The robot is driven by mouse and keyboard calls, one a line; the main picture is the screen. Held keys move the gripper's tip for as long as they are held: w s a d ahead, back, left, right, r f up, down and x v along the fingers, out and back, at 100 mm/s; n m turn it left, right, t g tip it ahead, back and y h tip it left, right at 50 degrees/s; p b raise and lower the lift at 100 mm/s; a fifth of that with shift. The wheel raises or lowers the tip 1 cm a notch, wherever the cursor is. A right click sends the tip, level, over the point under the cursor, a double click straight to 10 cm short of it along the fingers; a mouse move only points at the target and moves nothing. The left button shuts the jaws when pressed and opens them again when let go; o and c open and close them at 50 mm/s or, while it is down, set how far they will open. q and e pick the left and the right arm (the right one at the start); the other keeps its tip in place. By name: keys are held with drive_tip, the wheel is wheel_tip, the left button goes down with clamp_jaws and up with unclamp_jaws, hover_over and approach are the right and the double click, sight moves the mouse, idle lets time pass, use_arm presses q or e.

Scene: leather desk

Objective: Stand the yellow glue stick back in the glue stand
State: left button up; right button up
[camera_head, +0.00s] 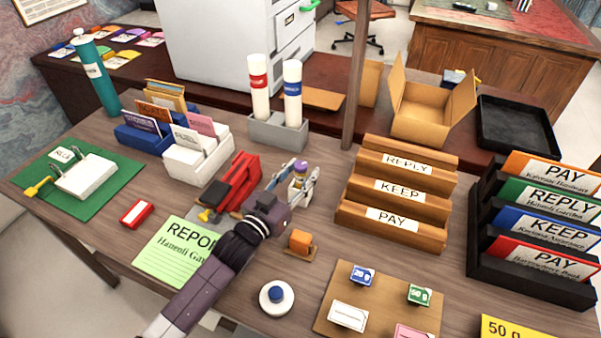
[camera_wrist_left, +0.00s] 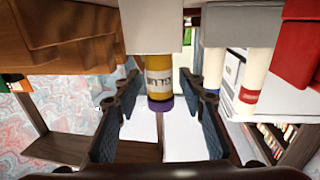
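The yellow glue stick (camera_head: 298,173) with a purple cap is upright, its lower end at a small white block that looks like the glue stand (camera_head: 299,193). In the left wrist view, which is upside down, the glue stick (camera_wrist_left: 158,80) meets the white block (camera_wrist_left: 152,30). How deep it sits is hidden. My left gripper (camera_head: 289,182) is open, its fingers on either side of the glue stick with a gap at each side. My right gripper is not in view.
A red rack (camera_head: 240,180) stands close on the left. A stepped wooden sorter (camera_head: 400,190) is on the right. A grey holder (camera_head: 278,130) with two white tubes stands behind. An orange block (camera_head: 301,240) and a white round base (camera_head: 277,298) are nearer.

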use_arm(q)
drive_tip(key=v, duration=0.7)
drive_tip(key=shift+s+a+b, duration=0.15)
drive_tip(key=shift+s+b, duration=0.05)
drive_tip(key=shift+b, duration=0.15)
drive_tip(key=shift+r, duration=0.1)
